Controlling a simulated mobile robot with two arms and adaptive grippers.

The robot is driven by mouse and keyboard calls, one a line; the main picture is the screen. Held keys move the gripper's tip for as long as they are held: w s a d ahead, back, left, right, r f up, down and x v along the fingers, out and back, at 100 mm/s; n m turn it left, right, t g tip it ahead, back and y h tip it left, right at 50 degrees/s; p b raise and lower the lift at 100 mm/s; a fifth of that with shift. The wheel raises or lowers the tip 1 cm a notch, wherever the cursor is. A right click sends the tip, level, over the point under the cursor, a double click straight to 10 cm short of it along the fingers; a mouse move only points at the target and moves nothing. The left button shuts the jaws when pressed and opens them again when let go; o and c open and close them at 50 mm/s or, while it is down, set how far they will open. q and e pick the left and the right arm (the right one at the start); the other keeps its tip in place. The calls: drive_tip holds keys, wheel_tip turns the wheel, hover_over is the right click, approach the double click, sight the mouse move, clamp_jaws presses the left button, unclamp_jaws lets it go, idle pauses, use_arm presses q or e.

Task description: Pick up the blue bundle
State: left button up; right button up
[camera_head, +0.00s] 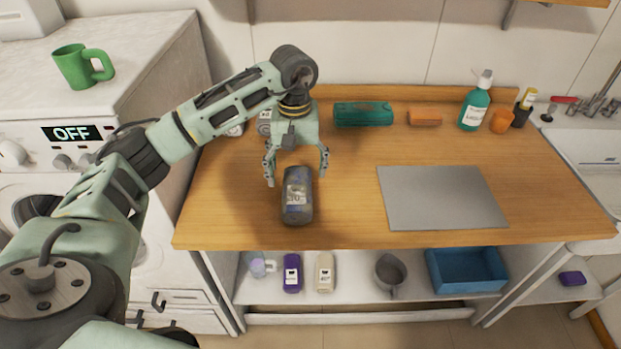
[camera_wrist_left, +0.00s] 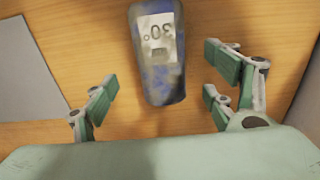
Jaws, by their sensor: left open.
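The blue bundle (camera_head: 297,204) lies on the wooden counter, a dark blue mottled block with a white label. It also shows in the left wrist view (camera_wrist_left: 160,75), where its label reads 30°. My left gripper (camera_head: 297,172) is open and empty above the counter, at the bundle's far end. In the left wrist view the fingers of my left gripper (camera_wrist_left: 160,100) are spread wide, one to each side of the bundle's near end, and do not touch it. My right gripper is not in view.
A grey mat (camera_head: 440,197) lies right of the bundle. A green case (camera_head: 363,114), an orange block (camera_head: 424,118) and a green bottle (camera_head: 474,107) stand along the back. A shelf below holds bottles, a jug and a blue bin (camera_head: 466,270). The counter's middle is clear.

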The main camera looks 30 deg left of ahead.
sight(296, 186)
use_arm(q)
drive_tip(key=shift+w+f, duration=0.2)
drive_tip(key=shift+f, duration=0.35)
drive_tip(key=shift+s+f+p, duration=0.5)
drive_tip(key=shift+f+p, duration=0.15)
drive_tip(key=shift+f, duration=0.1)
wheel_tip(296, 186, down, 2)
drive_tip(key=shift+s+f+p, duration=0.15)
drive_tip(key=shift+p, duration=0.75)
drive_tip(key=shift+w+f, duration=0.2)
drive_tip(key=shift+f, duration=1.15)
drive_tip(key=c, duration=0.9)
drive_tip(key=shift+r, duration=0.1)
drive_tip(key=c, duration=0.5)
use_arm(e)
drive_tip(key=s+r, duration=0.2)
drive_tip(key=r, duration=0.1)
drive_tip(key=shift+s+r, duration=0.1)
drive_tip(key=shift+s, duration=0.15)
